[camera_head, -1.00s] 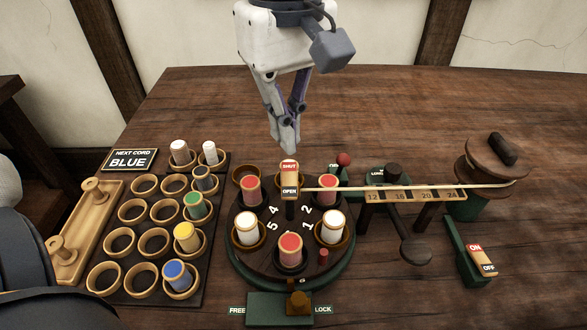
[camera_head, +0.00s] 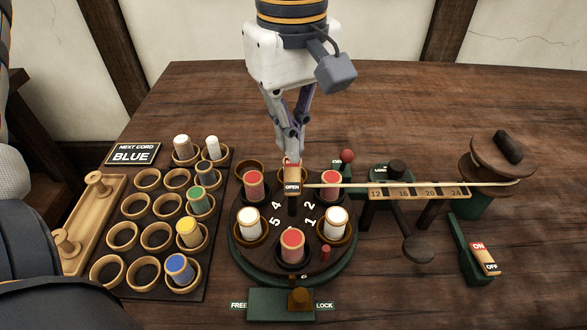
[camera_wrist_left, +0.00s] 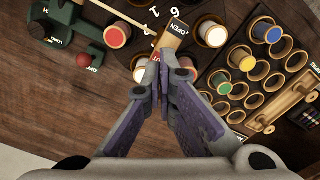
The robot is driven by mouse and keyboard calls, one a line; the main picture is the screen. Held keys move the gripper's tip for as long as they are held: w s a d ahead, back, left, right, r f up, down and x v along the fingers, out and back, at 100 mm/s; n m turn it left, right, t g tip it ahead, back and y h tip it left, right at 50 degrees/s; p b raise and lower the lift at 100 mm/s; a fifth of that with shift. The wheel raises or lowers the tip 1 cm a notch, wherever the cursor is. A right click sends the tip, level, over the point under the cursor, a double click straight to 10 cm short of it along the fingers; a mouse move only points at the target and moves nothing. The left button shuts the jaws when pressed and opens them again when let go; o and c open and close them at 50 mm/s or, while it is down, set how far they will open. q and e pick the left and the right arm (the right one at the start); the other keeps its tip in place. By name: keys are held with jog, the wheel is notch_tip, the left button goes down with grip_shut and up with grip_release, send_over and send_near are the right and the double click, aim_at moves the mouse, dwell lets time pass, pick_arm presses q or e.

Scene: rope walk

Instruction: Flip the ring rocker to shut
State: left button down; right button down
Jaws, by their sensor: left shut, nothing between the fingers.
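The ring rocker (camera_head: 291,181) stands on a post at the middle of the round carousel (camera_head: 243,270). My right gripper is not in view.
Red and white bobbins stand in the carousel's cups. A cup rack (camera_head: 124,290) is at left, with a NEXT CORD BLUE sign (camera_head: 132,154). A red-knobbed lever (camera_head: 347,156), a scale bar (camera_head: 419,194) and an ON/OFF switch (camera_head: 484,258) are at right. The table behind is clear.

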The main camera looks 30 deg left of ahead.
pick_arm(q)
jog(key=shift+f, duration=1.25)
dwell(0.6)
notch_tip(320, 180, up, 8)
dwell(0.7)
